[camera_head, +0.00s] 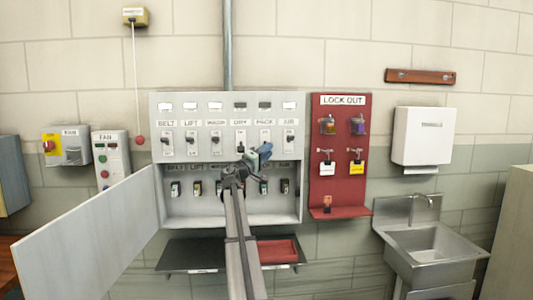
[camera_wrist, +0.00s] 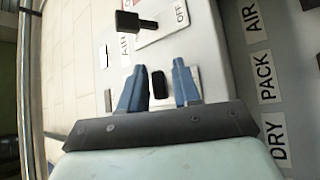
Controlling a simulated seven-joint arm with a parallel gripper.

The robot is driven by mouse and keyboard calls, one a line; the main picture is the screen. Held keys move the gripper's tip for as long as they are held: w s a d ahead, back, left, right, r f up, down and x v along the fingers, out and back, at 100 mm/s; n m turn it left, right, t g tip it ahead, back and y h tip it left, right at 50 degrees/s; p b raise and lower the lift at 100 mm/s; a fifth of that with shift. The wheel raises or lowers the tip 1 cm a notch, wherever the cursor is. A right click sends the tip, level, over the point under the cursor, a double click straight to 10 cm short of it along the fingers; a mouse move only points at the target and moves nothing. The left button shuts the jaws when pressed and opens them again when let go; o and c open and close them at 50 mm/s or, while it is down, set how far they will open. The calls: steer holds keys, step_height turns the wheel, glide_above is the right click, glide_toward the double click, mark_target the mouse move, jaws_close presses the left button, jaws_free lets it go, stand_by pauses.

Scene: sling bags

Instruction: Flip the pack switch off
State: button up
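The grey switch panel (camera_head: 228,106) has an upper row of black levers under labels, with PACK second from the right. My gripper (camera_head: 260,152) is in front of the panel just below the PACK label (camera_head: 265,122) and hides part of that switch. In the wrist view, the two blue fingers of my gripper (camera_wrist: 160,80) stand apart. A black lever (camera_wrist: 158,84) shows between their tips, level with the lower PACK label (camera_wrist: 265,77); it appears to be the pack switch. I see gaps beside the lever, and cannot tell whether either finger touches it.
The AIR switch (camera_wrist: 134,22), with an OFF plate, is close beside the fingers. A lower recess holds several small switches (camera_head: 174,188). The open panel door (camera_head: 90,235) is at left. A red LOCK OUT board (camera_head: 340,185) and a sink (camera_head: 430,250) are at right.

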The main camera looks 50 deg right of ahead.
steer(key=shift+o, duration=0.6)
steer(key=s+v, duration=0.1)
steer(key=v, duration=1.2)
steer(key=shift+w+a, duration=0.4)
steer(key=shift+w, duration=0.1)
